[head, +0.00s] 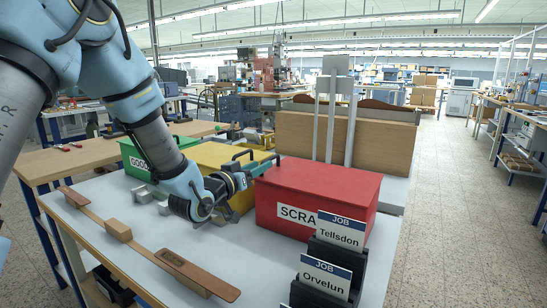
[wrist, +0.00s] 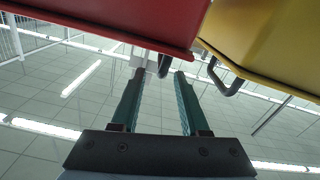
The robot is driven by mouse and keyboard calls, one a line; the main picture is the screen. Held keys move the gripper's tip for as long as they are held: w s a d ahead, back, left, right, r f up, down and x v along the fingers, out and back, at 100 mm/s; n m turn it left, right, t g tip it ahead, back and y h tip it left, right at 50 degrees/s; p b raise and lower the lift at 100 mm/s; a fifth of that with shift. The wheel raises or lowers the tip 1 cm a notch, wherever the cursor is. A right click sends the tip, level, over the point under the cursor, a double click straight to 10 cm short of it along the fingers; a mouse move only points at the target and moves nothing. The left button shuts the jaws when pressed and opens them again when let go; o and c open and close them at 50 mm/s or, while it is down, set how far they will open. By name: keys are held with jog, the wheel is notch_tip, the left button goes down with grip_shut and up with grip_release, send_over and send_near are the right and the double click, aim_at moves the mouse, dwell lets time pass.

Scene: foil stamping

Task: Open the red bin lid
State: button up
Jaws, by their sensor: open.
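The red bin (head: 318,200), labelled SCRA with the rest hidden by a card holder, stands on the table. Its red lid (head: 325,175) looks flat and shut. My gripper (head: 268,164) is at the lid's left edge, fingers pointing toward the bin. In the wrist view the gripper (wrist: 157,76) has its two teal fingers apart and empty. A dark handle (wrist: 164,66) under the red lid's edge (wrist: 110,30) shows between and just beyond the fingertips; I cannot tell whether they touch it.
The yellow bin (head: 212,157) is close on the left, and its dark handle (wrist: 226,82) is near the right finger. A green bin (head: 140,160) is further left. A JOB card holder (head: 332,262) stands in front. A wooden strip (head: 150,250) lies front left.

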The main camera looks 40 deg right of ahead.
aim_at(276, 156)
jog(key=p+x, duration=0.2)
jog(key=x, duration=0.6)
jog(key=shift+w+d, duration=0.1)
jog(key=shift+d, duration=0.05)
grip_shut()
dwell(1.1)
